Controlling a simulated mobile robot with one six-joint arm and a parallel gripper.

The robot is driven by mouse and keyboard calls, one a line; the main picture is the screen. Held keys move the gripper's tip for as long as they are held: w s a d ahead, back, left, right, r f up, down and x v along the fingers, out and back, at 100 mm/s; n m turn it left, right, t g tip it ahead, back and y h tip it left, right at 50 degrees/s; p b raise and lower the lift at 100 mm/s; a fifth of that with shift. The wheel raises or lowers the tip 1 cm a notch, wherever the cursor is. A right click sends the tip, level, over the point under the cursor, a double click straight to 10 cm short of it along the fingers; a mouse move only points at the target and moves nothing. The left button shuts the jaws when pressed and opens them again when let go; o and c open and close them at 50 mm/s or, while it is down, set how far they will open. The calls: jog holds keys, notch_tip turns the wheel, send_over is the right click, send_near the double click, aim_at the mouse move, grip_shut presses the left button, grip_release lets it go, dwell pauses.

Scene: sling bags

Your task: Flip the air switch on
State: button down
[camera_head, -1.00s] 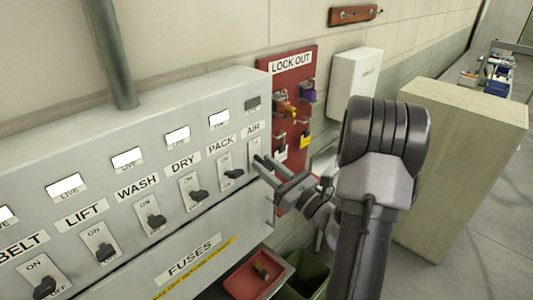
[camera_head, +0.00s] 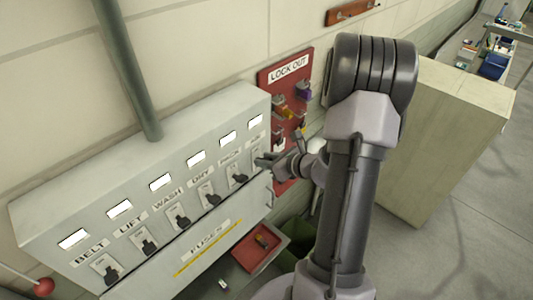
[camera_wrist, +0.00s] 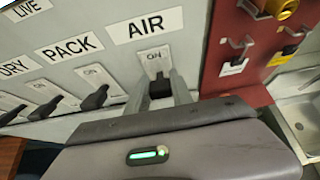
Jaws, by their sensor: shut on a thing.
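The air switch (camera_wrist: 160,88) is a dark lever on a pale plate marked ON, under the AIR label (camera_wrist: 147,25) in the wrist view. My gripper (camera_wrist: 160,92) has one finger on each side of the lever and is shut on it. In the head view my gripper (camera_head: 261,162) is at the right end of the grey switch panel (camera_head: 60,200) and mostly hides the air switch. The window above the air switch (camera_head: 256,121) is lit white.
The belt, lift, wash, dry and pack switches stand left of it, with the pack switch (camera_wrist: 97,97) close by. A red lock out board (camera_head: 302,66) with hanging locks is just right. A red tray (camera_head: 249,262) lies below, and a beige cabinet (camera_head: 450,140) stands right.

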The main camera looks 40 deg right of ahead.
jog(key=shift+r+g+p, duration=0.1)
jog(key=shift+g+p, duration=0.2)
jog(key=shift+p, duration=0.05)
dwell(0.3)
jog(key=c, duration=1.1)
grip_release()
jog(key=shift+w, duration=0.1)
jog(key=b+v, duration=0.1)
jog(key=v, duration=1.6)
jog(key=shift+r, duration=0.15)
